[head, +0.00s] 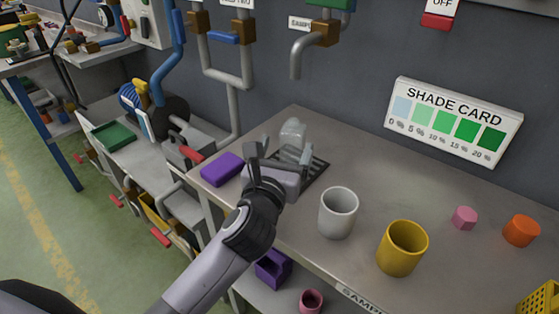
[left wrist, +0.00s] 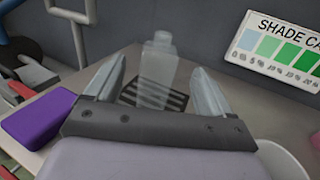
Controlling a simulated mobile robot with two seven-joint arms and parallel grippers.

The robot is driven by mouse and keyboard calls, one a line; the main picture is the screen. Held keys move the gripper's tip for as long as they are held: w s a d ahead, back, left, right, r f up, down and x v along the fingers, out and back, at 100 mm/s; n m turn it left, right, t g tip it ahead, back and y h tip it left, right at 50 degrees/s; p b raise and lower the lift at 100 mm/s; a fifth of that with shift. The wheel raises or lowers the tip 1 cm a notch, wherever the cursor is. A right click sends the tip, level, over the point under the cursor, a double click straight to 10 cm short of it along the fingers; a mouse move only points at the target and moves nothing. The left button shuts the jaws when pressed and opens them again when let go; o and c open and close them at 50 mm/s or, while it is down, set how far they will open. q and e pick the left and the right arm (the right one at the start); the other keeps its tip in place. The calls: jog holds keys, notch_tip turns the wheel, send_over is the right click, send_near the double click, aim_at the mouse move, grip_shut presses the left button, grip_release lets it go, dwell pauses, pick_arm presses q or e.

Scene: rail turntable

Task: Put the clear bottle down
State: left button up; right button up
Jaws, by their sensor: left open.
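The clear bottle (head: 292,133) stands upright on the dark slotted drain grate (head: 316,168) in the table top, under the grey spout. In the left wrist view the bottle (left wrist: 158,65) shows between and beyond the two fingers, with the grate (left wrist: 172,97) around its base. My left gripper (head: 284,150) is open, its fingers pointing at the bottle from the near side; the wrist view shows a gap on both sides of the bottle. The gripper hides the bottle's lower part in the head view. My right gripper is not seen.
A purple block (head: 222,169) lies left of the gripper. A white cup (head: 338,212) and yellow cup (head: 402,248) stand to the right. The spout (head: 297,58) hangs above. A shade card (head: 452,120) stands at the wall. The table's right middle is mostly free.

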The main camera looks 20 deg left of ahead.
pick_arm(q)
jog(key=shift+s, duration=1.8)
